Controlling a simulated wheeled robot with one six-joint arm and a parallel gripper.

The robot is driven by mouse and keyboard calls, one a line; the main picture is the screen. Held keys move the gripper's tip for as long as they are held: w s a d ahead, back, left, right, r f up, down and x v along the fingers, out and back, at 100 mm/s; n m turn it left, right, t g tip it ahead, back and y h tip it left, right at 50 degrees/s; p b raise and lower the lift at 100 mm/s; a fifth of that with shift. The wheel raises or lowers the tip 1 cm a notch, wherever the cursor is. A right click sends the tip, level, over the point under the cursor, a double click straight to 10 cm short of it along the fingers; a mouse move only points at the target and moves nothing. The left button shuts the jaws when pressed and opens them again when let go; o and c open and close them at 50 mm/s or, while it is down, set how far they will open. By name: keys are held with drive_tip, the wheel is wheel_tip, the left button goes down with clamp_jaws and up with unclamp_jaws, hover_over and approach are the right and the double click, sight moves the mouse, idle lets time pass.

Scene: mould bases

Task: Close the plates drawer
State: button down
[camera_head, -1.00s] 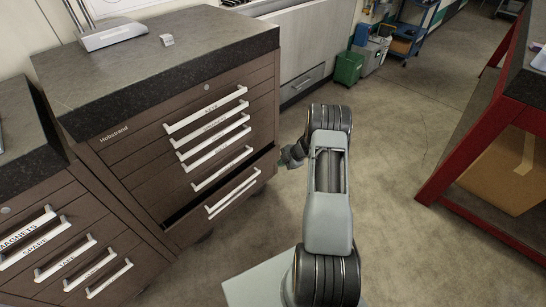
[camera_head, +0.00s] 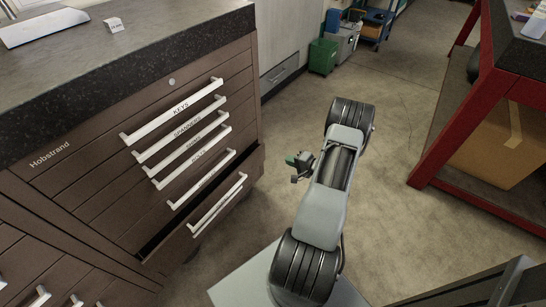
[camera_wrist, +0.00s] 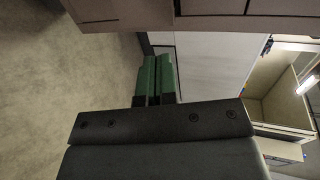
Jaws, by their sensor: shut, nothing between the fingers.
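The brown Hobstrand cabinet (camera_head: 75,170) stands at the left in the head view. Its lowest visible drawer (camera_head: 222,215), with a white bar handle, is pulled partly out, and a dark gap shows above its front. Its label is too small to read, so I cannot confirm that it is the plates drawer. The drawers above look shut. My gripper (camera_head: 301,164) is to the right of the open drawer, apart from it. In the wrist view the green fingers (camera_wrist: 156,80) are together with nothing between them.
A grey speckled worktop (camera_head: 150,50) tops the cabinet. A red-framed bench (camera_head: 445,125) with a cardboard box (camera_head: 500,145) beneath stands at the right. A green bin (camera_head: 322,57) and blue trolley (camera_head: 375,25) are at the back. Floor (camera_head: 400,210) between is clear.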

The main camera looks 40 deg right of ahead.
sight(260, 150)
drive_tip(key=b+x, duration=0.1)
drive_tip(key=x, duration=0.3)
drive_tip(key=b+x, duration=0.1)
drive_tip(key=x, duration=0.3)
drive_tip(key=b+x, duration=0.1)
drive_tip(key=x, duration=0.3)
drive_tip(key=shift+w+a+r, duration=0.15)
drive_tip(key=shift+a+r, duration=0.05)
drive_tip(key=shift+r, duration=0.05)
drive_tip(key=shift+w+a+b, duration=0.2)
drive_tip(key=shift+w+b, duration=0.15)
drive_tip(key=shift+w, duration=0.15)
drive_tip(key=shift+r, duration=0.1)
